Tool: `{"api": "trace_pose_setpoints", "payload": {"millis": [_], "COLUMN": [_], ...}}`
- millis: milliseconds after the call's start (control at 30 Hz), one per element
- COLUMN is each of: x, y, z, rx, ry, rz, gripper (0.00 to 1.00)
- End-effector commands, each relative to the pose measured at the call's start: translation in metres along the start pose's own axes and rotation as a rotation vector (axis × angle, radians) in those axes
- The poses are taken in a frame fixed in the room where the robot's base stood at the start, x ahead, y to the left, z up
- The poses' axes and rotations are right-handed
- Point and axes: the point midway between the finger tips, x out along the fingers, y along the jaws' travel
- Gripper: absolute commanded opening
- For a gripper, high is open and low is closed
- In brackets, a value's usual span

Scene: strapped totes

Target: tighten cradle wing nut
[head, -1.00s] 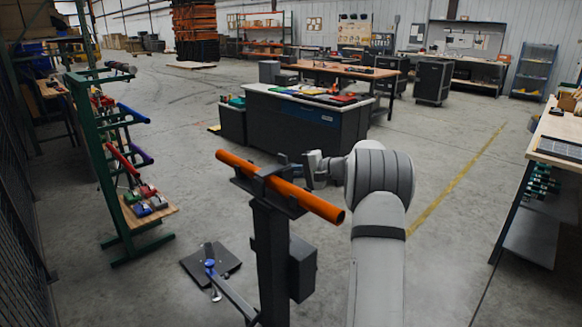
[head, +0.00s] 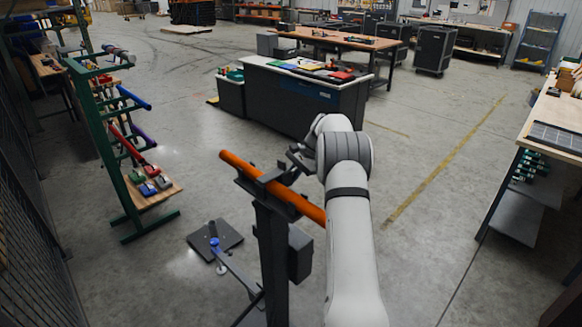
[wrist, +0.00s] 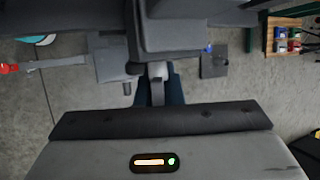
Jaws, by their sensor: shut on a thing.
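An orange tube (head: 240,165) lies aslant in the dark cradle (head: 273,204) on top of a dark post (head: 273,260). My gripper (head: 297,160) is at the cradle's right rear side, close against it, and is shut on the wing nut. The wing nut is too small and hidden to make out in the head view. In the wrist view a small grey piece (wrist: 157,70), which looks like the wing nut, shows under the dark grey cradle block (wrist: 180,36), at the middle by my jaws. How far it is turned cannot be told.
A green rack (head: 105,150) with coloured tubes and clamps stands at the left. A dark box (head: 300,254) is fixed to the post. A low arm with a blue knob (head: 214,242) sits over a floor plate. A workbench (head: 300,95) stands behind; open floor lies to the right.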

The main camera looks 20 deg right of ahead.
Motion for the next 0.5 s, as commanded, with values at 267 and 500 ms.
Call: {"api": "trace_pose_setpoints", "payload": {"millis": [267, 500], "x": [0.0038, 0.0036], "y": [0.0040, 0.0068], "z": [0.0007, 0.0009], "rx": [0.089, 0.138], "ry": [-0.005, -0.006], "rz": [0.223, 0.338], "gripper": [0.00, 0.00]}}
